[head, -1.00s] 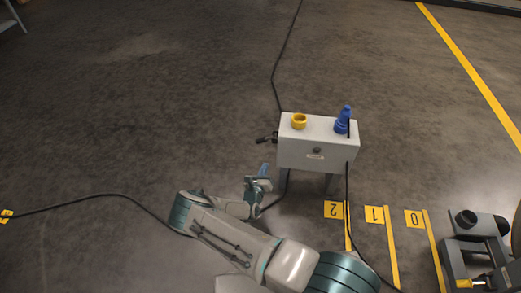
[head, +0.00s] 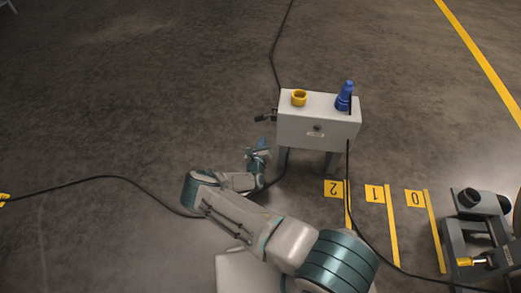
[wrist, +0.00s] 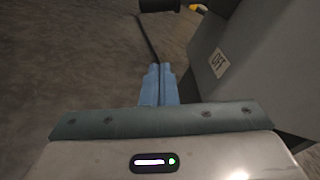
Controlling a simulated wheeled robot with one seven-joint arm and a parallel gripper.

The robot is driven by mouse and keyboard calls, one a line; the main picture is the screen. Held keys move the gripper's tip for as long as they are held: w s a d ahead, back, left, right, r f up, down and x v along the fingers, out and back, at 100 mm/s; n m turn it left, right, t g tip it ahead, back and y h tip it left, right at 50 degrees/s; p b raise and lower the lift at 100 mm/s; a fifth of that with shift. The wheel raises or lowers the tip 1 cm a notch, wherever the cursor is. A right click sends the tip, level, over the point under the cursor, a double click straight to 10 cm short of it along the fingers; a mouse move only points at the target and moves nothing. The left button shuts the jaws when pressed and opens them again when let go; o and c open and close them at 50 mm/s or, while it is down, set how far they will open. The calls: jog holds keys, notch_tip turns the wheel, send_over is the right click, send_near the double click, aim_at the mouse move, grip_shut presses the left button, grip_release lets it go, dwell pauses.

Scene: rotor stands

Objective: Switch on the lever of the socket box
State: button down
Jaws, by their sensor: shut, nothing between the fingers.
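The socket box (head: 318,128) is a light grey box on legs, right of my gripper. A dark lever (head: 265,118) sticks out from its left side. The wrist view shows a dark cylindrical part, likely the lever's end (wrist: 158,5), cut off at the top edge. An OFF label (wrist: 219,62) is on the box's side. My gripper (head: 263,143) is shut and empty, below the lever in the head view and apart from it. In the wrist view its blue fingers (wrist: 160,68) are together, left of the box wall.
On the box top are a yellow socket (head: 299,98) and a blue plug (head: 344,97). Black cables (head: 271,60) run over the floor. Floor markers 2, 1 and 0 (head: 375,193) and a grey stand (head: 480,235) are at right.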

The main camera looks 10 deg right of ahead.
aim_at(265, 117)
jog(key=w+r+b, duration=0.2)
jog(key=w+r, duration=0.1)
jog(key=w, duration=0.2)
jog(key=shift+w, duration=0.25)
jog(key=shift+a+r, duration=0.1)
jog(key=shift+r, duration=0.05)
